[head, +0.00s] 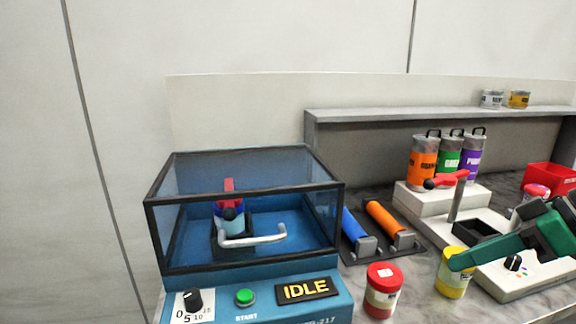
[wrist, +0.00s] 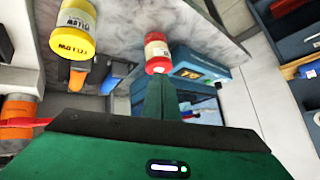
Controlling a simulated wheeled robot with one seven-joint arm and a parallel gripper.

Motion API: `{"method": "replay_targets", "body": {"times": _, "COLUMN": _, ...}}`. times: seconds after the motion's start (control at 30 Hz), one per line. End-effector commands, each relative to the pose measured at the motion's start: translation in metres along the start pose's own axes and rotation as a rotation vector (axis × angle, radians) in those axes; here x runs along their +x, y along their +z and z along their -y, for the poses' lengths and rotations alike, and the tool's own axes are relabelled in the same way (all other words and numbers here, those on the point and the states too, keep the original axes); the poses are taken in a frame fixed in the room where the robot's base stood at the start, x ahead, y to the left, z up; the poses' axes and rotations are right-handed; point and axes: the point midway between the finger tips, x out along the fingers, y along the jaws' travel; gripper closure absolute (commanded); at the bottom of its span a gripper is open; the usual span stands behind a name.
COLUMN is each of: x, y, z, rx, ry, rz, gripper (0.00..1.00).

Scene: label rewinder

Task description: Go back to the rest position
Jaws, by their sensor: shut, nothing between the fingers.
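My gripper (head: 456,262) is the dark green shape at the right of the head view, its narrow tip in front of the yellow jar (head: 453,272). In the wrist view my gripper (wrist: 158,92) points toward the red jar (wrist: 157,50). Its fingers are together, with nothing seen between them. The red jar (head: 383,290) stands upright on the counter, left of the yellow jar, and is apart from the gripper in the head view. The yellow jar (wrist: 77,28) also shows at the upper left of the wrist view.
The blue rewinder (head: 328,305) has a clear, closed-looking cover with a white handle (head: 252,237) and an IDLE display. Orange (head: 390,222) and blue rolls lie behind the jars. A white device with a red lever (head: 446,180), several canisters and a red bin (head: 552,178) stand right.

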Motion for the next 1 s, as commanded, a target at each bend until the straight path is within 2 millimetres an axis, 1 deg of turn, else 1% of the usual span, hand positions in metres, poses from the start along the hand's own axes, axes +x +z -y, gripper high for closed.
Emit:
{"method": "replay_targets", "body": {"times": 0.03, "x": 0.0, "y": 0.01, "z": -0.005, "rx": 0.058, "ry": 0.044, "rz": 0.033, "gripper": 1.0}}
{"method": "replay_targets", "body": {"times": 0.27, "x": -0.001, "y": 0.054, "z": -0.02, "rx": 0.328, "ry": 0.216, "rz": 0.169, "gripper": 1.0}}
{"method": "replay_targets", "body": {"times": 0.4, "x": -0.003, "y": 0.084, "z": -0.028, "rx": 0.507, "ry": 0.318, "rz": 0.247, "gripper": 1.0}}
{"method": "replay_targets", "body": {"times": 0.7, "x": -0.011, "y": 0.15, "z": -0.036, "rx": 0.899, "ry": 0.525, "rz": 0.397, "gripper": 1.0}}
{"method": "replay_targets", "body": {"times": 0.8, "x": -0.014, "y": 0.169, "z": -0.036, "rx": 1.011, "ry": 0.58, "rz": 0.436, "gripper": 1.0}}
{"method": "replay_targets", "body": {"times": 0.9, "x": -0.017, "y": 0.182, "z": -0.034, "rx": 1.094, "ry": 0.62, "rz": 0.465, "gripper": 1.0}}
{"method": "replay_targets", "body": {"times": 1.0, "x": -0.018, "y": 0.19, "z": -0.033, "rx": 1.143, "ry": 0.643, "rz": 0.481, "gripper": 1.0}}
